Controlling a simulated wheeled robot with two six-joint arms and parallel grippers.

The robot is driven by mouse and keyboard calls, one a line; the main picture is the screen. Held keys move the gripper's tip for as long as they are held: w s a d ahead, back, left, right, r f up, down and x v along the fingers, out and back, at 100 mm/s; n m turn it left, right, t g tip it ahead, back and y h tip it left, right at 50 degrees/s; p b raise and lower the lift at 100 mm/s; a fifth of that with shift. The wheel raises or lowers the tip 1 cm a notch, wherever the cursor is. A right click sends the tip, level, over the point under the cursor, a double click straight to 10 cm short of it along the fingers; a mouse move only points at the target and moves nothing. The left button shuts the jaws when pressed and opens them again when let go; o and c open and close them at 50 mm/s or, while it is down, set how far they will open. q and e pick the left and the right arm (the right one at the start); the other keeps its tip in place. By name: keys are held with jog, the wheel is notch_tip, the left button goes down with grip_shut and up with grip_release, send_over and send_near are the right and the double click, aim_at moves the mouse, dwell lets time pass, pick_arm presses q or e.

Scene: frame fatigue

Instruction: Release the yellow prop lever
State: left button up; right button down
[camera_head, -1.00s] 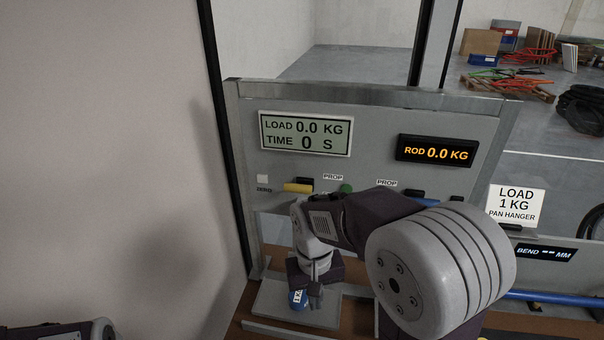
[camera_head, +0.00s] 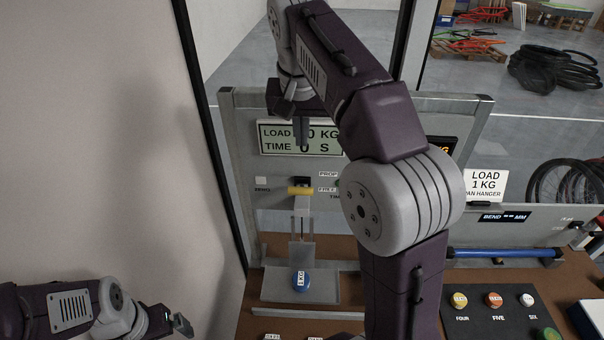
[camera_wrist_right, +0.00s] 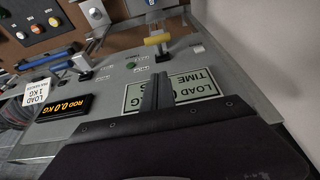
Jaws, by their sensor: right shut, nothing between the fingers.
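The yellow prop lever (camera_head: 300,191) sits on the front of the grey panel, by the PROP and FREE labels. It also shows in the right wrist view (camera_wrist_right: 157,40). My right gripper (camera_head: 303,138) is shut and empty in front of the load and time display, above the lever and apart from it. Its closed fingers (camera_wrist_right: 157,92) point toward the lever in the wrist view.
The load display (camera_head: 329,139) is partly hidden by my right gripper. My right arm covers much of the orange rod display. At right are a blue rod (camera_head: 505,253) and a black mat (camera_head: 480,325) with several weights. A wall stands close on the left.

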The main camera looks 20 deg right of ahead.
jog(key=b, duration=0.1)
send_over(300, 188)
jog(key=w, duration=0.1)
jog(key=f, duration=0.6)
jog(key=d+f, duration=0.1)
jog(key=f, duration=0.2)
jog(key=shift+w+f, duration=0.1)
jog(key=shift+w, duration=0.1)
jog(key=f, duration=0.2)
jog(key=s+f, duration=0.1)
jog(key=shift+a+f+b, duration=0.1)
jog(key=shift+a+b, duration=0.2)
jog(key=shift+a, duration=0.1)
jog(key=shift+s+a+f, duration=0.1)
jog(key=shift+s+f, duration=0.15)
jog(key=shift+f, duration=0.05)
jog(key=shift+w, duration=0.1)
jog(key=shift+f, duration=0.1)
